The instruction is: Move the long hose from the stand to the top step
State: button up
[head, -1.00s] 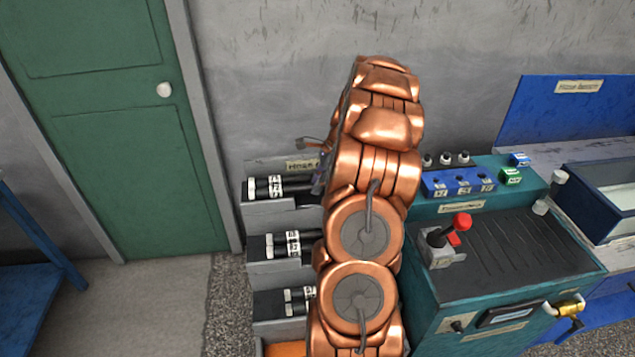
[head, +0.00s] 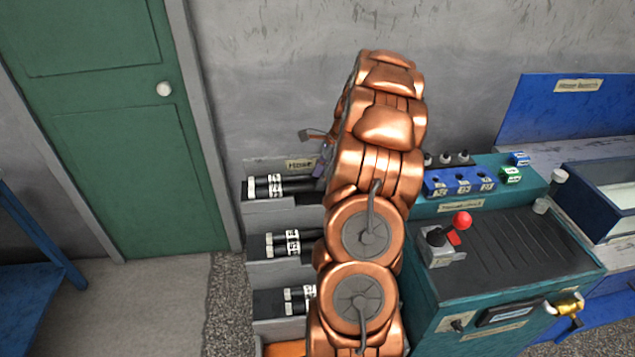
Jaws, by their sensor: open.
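The stepped grey hose rack (head: 270,216) stands left of my arm, with a partly covered "Hose" sign at its back. Black hoses with white labels lie on its top step (head: 268,186), middle step (head: 285,243) and lower step (head: 298,299). Their right ends are hidden behind my copper arm, so I cannot tell which is the long hose. My gripper (head: 314,138) shows only in part, past the left edge of the arm, above the right side of the top step. It is open, and no hose shows in it.
A teal test bench (head: 500,250) with a red-knobbed lever (head: 462,220) stands close right of my arm. A blue bench with an open tray (head: 600,200) is farther right. A green door (head: 130,130) is at the left, with clear floor before it.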

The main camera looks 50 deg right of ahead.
jog(key=v, duration=0.9)
jog(key=shift+r, duration=0.3)
jog(key=shift+s+d, duration=0.1)
jog(key=s+a+r+n+g, duration=0.1)
jog(key=a+r+n+g, duration=0.15)
jog(key=a+n, duration=0.75)
jog(key=s+a+r+n+g, duration=0.1)
jog(key=a+r+n, duration=0.2)
jog(key=a, duration=1.6)
jog(key=s+a+f+n+h, duration=0.1)
jog(key=s+a+f+n, duration=0.1)
jog(key=s+a+n, duration=0.4)
jog(key=s+a+f+n+g+h, duration=0.1)
jog(key=s+a+n, duration=0.5)
jog(key=s, duration=0.9)
jog(key=shift+a+f+n+h, duration=0.3)
jog(key=shift+f+n+h, duration=0.2)
jog(key=shift+f+h, duration=0.25)
